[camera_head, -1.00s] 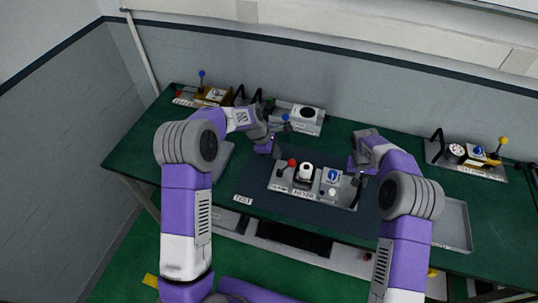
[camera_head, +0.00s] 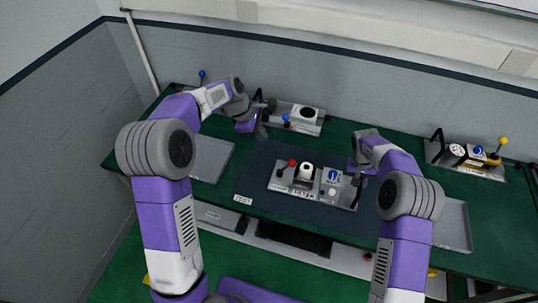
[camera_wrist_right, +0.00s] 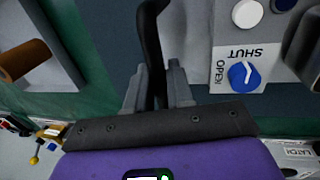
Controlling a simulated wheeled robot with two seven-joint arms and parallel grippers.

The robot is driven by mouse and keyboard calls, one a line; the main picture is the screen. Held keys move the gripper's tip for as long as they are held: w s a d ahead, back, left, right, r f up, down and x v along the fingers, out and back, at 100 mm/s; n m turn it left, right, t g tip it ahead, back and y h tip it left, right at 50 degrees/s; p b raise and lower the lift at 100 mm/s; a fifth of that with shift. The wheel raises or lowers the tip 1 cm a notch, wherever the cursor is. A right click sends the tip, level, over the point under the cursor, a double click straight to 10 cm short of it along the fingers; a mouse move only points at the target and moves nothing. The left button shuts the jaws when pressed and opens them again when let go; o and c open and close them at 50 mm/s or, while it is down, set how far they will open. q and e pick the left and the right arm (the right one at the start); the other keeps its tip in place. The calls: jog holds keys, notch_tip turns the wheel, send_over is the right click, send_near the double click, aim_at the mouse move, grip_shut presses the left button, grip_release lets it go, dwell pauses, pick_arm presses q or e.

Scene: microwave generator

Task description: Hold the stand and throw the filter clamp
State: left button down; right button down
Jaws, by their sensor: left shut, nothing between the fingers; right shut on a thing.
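The grey stand (camera_head: 320,199) sits on the dark mat in the middle of the bench. It bears a lever with a red knob (camera_head: 292,163), a white-topped part (camera_head: 306,171), a blue dial (camera_head: 333,175) and a black handle (camera_head: 357,192) at its right end. Which part is the filter clamp I cannot tell. My right gripper (camera_head: 356,174) is shut on the black handle; in the right wrist view the handle (camera_wrist_right: 153,45) stands between the fingers. The dial (camera_wrist_right: 243,76) there has OPEN and SHUT marks. My left gripper (camera_head: 262,134) is shut and empty, behind and left of the stand, apart from it.
A grey tray (camera_head: 212,157) lies left of the mat, another tray (camera_head: 455,225) at the right. A unit with a blue-knobbed lever (camera_head: 286,118) stands close behind my left gripper. Another unit with a yellow knob (camera_head: 503,141) stands at the back right.

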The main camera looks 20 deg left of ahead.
jog(key=shift+s+d+f, duration=0.1)
jog(key=shift+f, duration=0.1)
jog(key=c, duration=0.9)
grip_release()
jog(key=shift+r, duration=0.15)
jog(key=r, duration=0.4)
jog(key=a+r, duration=0.1)
jog(key=r, duration=0.2)
jog(key=a+r, duration=0.1)
jog(key=r, duration=0.3)
jog(key=shift+a+r, duration=0.2)
jog(key=shift+r, duration=0.15)
